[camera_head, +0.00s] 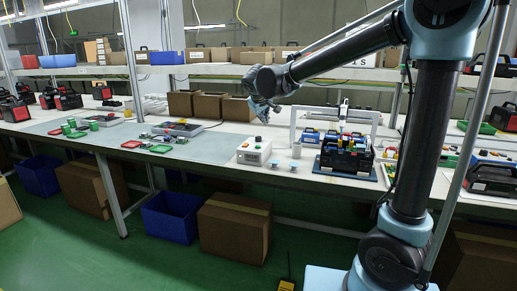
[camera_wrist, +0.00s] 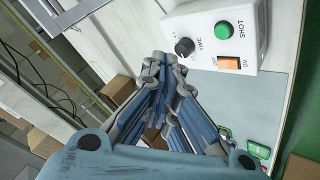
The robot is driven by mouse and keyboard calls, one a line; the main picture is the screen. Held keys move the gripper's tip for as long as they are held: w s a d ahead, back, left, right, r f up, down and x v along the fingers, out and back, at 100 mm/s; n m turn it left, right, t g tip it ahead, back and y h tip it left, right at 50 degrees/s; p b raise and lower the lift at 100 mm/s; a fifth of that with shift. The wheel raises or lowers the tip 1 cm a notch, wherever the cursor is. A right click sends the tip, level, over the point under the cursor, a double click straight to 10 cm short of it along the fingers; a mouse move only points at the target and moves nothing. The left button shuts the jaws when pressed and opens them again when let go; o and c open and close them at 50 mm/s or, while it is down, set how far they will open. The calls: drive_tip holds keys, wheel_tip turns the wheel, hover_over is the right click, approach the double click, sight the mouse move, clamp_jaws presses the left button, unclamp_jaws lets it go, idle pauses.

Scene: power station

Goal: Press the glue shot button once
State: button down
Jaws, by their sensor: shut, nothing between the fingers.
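A white control box (camera_head: 251,157) stands on the bench in the head view, left of a small cup. My gripper (camera_wrist: 163,62) is shut and empty. In the wrist view its fingertips appear just left of the knob and farther from the green button; the exact gap is unclear. In the head view my gripper (camera_head: 264,112) is above and behind the box.
Cardboard boxes (camera_head: 209,106) stand on the bench behind my gripper. A black battery-like unit (camera_head: 346,157) and a white frame (camera_head: 293,122) stand right of the box. The grey mat (camera_head: 205,146) has free room.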

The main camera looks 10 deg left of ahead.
sight(256, 146)
drive_tip(key=a, duration=0.3)
drive_tip(key=shift+a+r, duration=0.1)
drive_tip(key=shift+a, duration=0.1)
drive_tip(key=shift+f, duration=4.4)
drive_tip(key=shift+s+f, duration=0.1)
drive_tip(key=shift+f, duration=0.1)
drive_tip(key=shift+f, duration=0.15)
drive_tip(key=shift+f, duration=0.4)
drive_tip(key=shift+r, duration=0.8)
